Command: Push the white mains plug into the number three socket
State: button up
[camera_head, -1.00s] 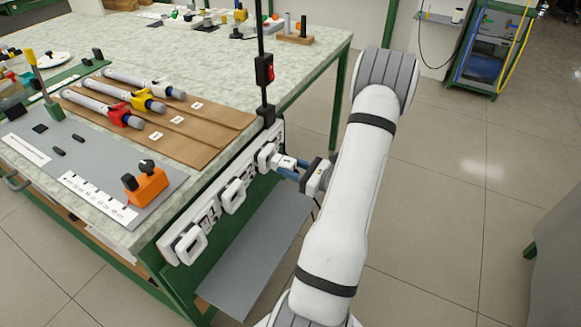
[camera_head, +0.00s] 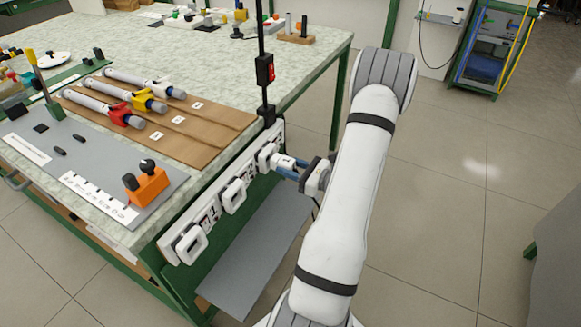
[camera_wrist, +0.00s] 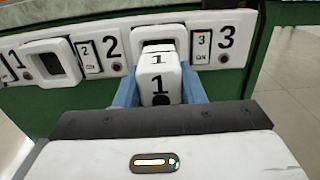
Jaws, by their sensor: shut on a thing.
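The white mains plug (camera_wrist: 156,78), marked with a black 1, is between the two blue fingers of my gripper (camera_wrist: 160,92), which is shut on it. The plug (camera_head: 283,161) lines up with the farthest of the sockets on the bench's side panel. That number three socket (camera_wrist: 160,33) is a white frame left of the switch and large digit 3. The plug's front is at the socket's mouth, with a dark part of the recess showing above it. How deep it sits and its pins are hidden.
The number two socket (camera_head: 232,196) and number one socket (camera_head: 190,244) are empty, nearer on the same panel. A grey shelf (camera_head: 255,255) is below. A black post with a red switch (camera_head: 265,70) rises at the bench edge.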

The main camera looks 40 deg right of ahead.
aim_at(293, 168)
jog(key=shift+x, duration=1.45)
jog(key=o, duration=1.1)
jog(key=shift+o, duration=0.2)
jog(key=shift+p+v, duration=0.5)
jog(key=shift+v, duration=3.4)
jog(key=shift+s, duration=0.1)
